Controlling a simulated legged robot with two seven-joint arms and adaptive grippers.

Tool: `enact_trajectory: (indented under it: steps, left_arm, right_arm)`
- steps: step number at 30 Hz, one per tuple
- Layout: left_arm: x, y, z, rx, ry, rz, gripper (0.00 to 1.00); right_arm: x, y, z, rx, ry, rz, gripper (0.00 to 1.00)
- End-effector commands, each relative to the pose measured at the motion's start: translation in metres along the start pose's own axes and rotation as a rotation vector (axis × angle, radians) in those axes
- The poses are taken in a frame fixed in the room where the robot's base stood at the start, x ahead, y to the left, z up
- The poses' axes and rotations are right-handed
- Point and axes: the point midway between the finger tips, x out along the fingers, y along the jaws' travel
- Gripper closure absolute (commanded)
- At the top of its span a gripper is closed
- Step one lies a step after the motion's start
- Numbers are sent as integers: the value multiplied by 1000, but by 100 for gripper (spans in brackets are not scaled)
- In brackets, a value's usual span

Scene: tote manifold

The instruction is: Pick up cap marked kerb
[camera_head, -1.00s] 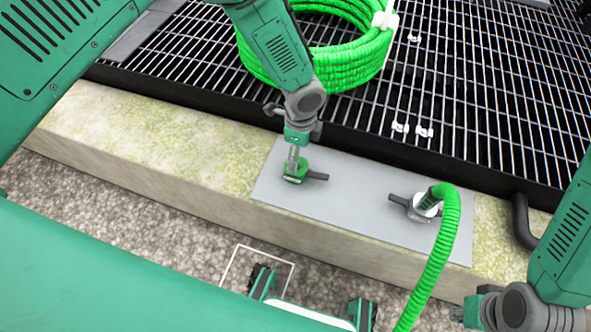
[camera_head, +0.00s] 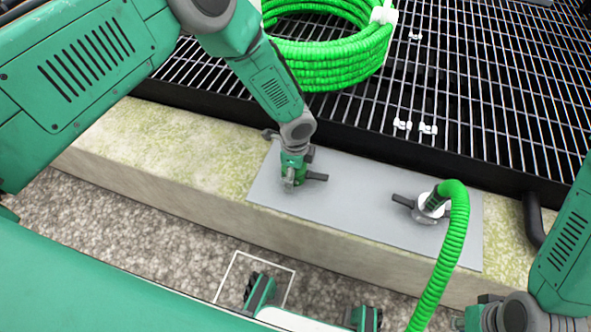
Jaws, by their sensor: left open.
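A small green cap with a dark side handle (camera_head: 318,177) stands on the grey plate (camera_head: 365,199) on the kerb. My left gripper (camera_head: 292,180) is directly over and around the cap, pointing down. It hides most of the cap, and no marking is readable. The jaws are open, and I cannot tell whether they touch the cap. My right arm is at the lower right edge, and its gripper (camera_head: 472,316) is partly visible, low and away from the plate; its jaws are not clear.
A white fitting (camera_head: 431,205) with a dark handle joins a green corrugated hose (camera_head: 450,250) on the plate's right part. A coiled green hose (camera_head: 330,60) lies on the black grating (camera_head: 470,80) behind. A black pipe (camera_head: 534,220) stands at the right. The plate's middle is clear.

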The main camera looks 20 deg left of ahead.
Motion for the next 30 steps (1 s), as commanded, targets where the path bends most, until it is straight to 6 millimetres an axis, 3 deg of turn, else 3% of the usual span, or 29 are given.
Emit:
enact_trajectory:
  steps: [2,7,8,18,30]
  left_arm:
    - [-1,0,0,-1,0,0,19]
    - [-1,0,1,-1,2,0,75]
    - [-1,0,1,-1,2,0,79]
    - [-7,-1,0,-1,0,0,79]
    - [-83,-1,0,0,0,-2,79]
  right_arm:
    - [-1,0,0,0,0,0,100]
    - [-1,0,0,0,0,0,100]
    - [-1,0,0,0,0,0,100]
    - [-4,0,0,0,0,0,100]
    - [-34,0,-2,0,1,0,100]
